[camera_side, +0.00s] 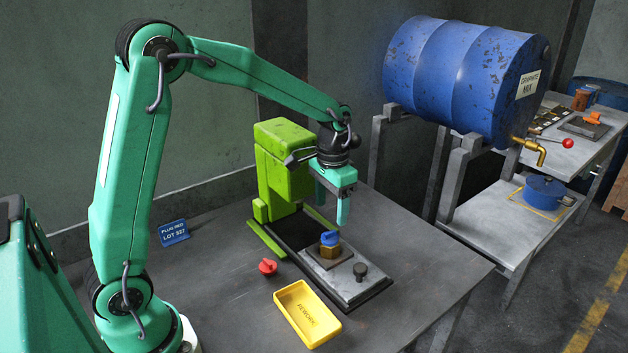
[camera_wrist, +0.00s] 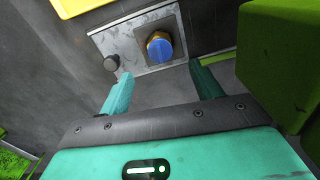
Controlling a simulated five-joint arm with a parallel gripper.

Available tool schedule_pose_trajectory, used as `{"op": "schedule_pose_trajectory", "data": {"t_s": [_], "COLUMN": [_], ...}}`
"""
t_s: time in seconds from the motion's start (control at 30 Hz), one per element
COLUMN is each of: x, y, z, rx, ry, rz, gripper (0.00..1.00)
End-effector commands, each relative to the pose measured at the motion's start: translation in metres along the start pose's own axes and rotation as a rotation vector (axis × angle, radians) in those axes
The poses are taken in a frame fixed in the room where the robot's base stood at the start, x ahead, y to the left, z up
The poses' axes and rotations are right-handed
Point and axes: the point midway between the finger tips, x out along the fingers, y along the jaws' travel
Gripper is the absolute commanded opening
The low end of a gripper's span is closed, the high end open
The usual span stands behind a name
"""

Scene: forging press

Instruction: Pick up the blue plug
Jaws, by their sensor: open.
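The blue plug (camera_side: 330,238) sits upright on a brass hexagonal piece (camera_side: 330,250), which stands on a dark square pad on the grey plate (camera_side: 350,287). In the wrist view, the plug's round blue top (camera_wrist: 159,50) shows with the brass behind it. My gripper (camera_side: 331,206) points down above the plug, open and empty. In the wrist view, the fingers of my gripper (camera_wrist: 161,70) are spread, and the plug lies just past their tips, between them sideways. The fingers do not touch it.
A green press (camera_side: 283,165) stands close behind my gripper. A dark knob (camera_side: 360,271) rises from the plate beside the plug. A red plug (camera_side: 267,266) and a yellow "REWORK" tray (camera_side: 291,297) lie in front. The table's left middle is clear.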

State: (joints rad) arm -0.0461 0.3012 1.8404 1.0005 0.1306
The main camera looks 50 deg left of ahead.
Motion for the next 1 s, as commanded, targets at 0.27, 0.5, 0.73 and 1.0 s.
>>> {"op": "schedule_pose_trajectory", "data": {"t_s": [0.27,0.5,0.73,1.0], "x": [0.021,0.024,0.044,0.070], "y": [0.000,0.000,0.000,0.000], "z": [0.000,0.000,0.000,0.000], "rx": [0.000,0.000,0.000,0.000], "ry": [0.000,0.000,-0.003,-0.001], "rz": [0.000,0.000,0.000,0.000], "gripper": [0.65,0.65,0.65,0.65]}}
